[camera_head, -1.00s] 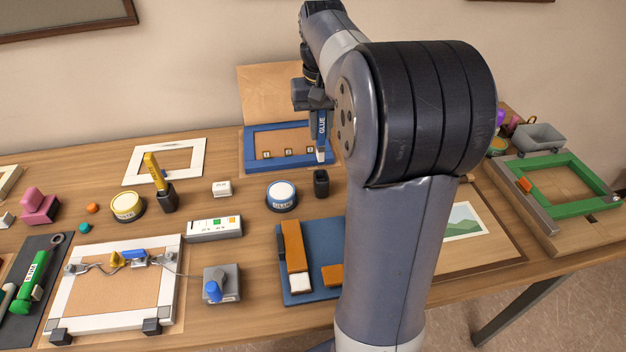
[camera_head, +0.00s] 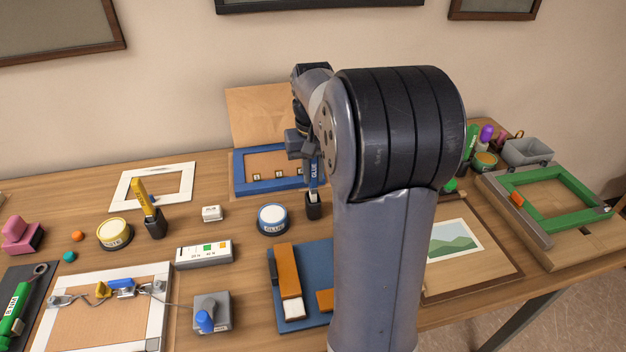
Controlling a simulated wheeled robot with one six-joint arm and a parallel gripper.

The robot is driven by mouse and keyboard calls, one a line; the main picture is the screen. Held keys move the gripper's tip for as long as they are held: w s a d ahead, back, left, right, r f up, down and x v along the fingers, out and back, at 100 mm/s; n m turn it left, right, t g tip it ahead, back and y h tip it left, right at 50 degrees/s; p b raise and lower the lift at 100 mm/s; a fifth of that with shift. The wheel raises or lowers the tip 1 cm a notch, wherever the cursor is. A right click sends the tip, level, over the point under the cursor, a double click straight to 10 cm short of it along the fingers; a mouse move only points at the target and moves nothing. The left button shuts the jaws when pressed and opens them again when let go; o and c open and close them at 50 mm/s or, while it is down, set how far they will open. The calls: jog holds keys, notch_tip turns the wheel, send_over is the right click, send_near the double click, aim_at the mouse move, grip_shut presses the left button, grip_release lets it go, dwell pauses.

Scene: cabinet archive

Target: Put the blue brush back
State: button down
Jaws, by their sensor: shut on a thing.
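The blue brush (camera_head: 313,168), marked GLUE, hangs upright with its pale tip down. My gripper (camera_head: 312,153) is shut on its upper part. The small black holder cup (camera_head: 312,206) stands on the table right under the brush. The brush's lower end is at the cup's mouth; I cannot tell how far inside it is. Part of the gripper is hidden behind my arm.
A blue-ringed glue pot (camera_head: 273,219) stands just left of the cup. A blue frame (camera_head: 240,173) lies behind it. A yellow brush (camera_head: 146,203) stands in another black cup. A blue board (camera_head: 275,290) with orange blocks lies in front.

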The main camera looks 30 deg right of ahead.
jog(key=shift+f+p, duration=0.4)
jog(key=shift+f, duration=0.75)
jog(key=shift+f, duration=0.15)
jog(key=c, duration=1.4)
grip_release()
jog(key=shift+o, duration=0.2)
jog(key=shift+f+b, duration=0.15)
jog(key=shift+b, duration=0.25)
jog(key=r, duration=1.1)
jog(key=shift+s, duration=0.3)
